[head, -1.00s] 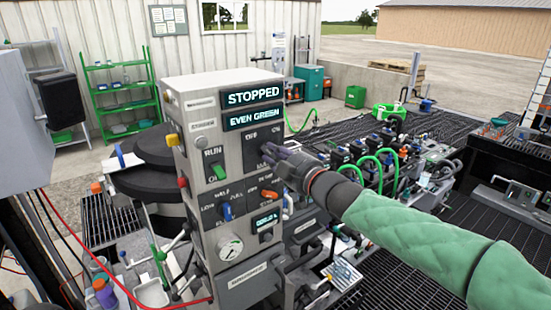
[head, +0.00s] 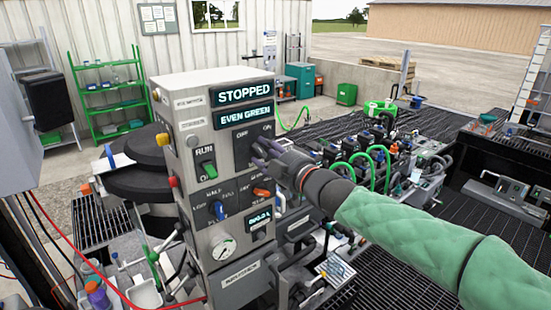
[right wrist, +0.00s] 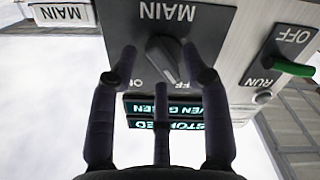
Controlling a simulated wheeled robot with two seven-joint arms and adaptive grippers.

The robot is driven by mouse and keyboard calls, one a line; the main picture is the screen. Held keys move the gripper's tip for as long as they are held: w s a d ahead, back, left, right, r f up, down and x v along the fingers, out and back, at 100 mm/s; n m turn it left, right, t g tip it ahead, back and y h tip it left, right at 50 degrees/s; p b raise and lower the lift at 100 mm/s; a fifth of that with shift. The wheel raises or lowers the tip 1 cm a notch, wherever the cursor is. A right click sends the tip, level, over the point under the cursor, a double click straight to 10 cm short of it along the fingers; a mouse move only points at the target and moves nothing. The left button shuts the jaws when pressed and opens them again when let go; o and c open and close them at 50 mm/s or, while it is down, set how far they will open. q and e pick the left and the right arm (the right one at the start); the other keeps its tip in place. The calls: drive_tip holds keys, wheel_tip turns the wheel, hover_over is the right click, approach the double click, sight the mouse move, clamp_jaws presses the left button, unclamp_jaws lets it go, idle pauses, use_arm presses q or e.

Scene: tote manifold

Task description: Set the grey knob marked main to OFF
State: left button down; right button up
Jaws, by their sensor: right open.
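The grey main knob (right wrist: 165,62) sits on a dark plate (right wrist: 167,20) marked MAIN, which appears upside down in the right wrist view. ON is at the knob's lower left there and OFF at its lower right. The knob's grip runs from upper left to lower right; I cannot tell which end is the pointer. My right gripper (right wrist: 161,72) is open, with fingers on both sides of the knob and a third below; contact is unclear. In the head view my right gripper (head: 264,153) is at the control cabinet's front and hides the knob. My left gripper is not in view.
The cabinet also carries a green RUN/OFF switch (head: 209,170), a blue selector (head: 219,210), an orange selector (head: 262,192) and a gauge (head: 223,247). Its display (head: 243,92) reads STOPPED, with EVEN GREEN below. Hoses and valves (head: 370,155) stand to the right.

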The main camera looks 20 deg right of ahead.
drive_tip(key=v, duration=1.1)
drive_tip(key=shift+s, duration=0.4)
drive_tip(key=shift+d, duration=0.1)
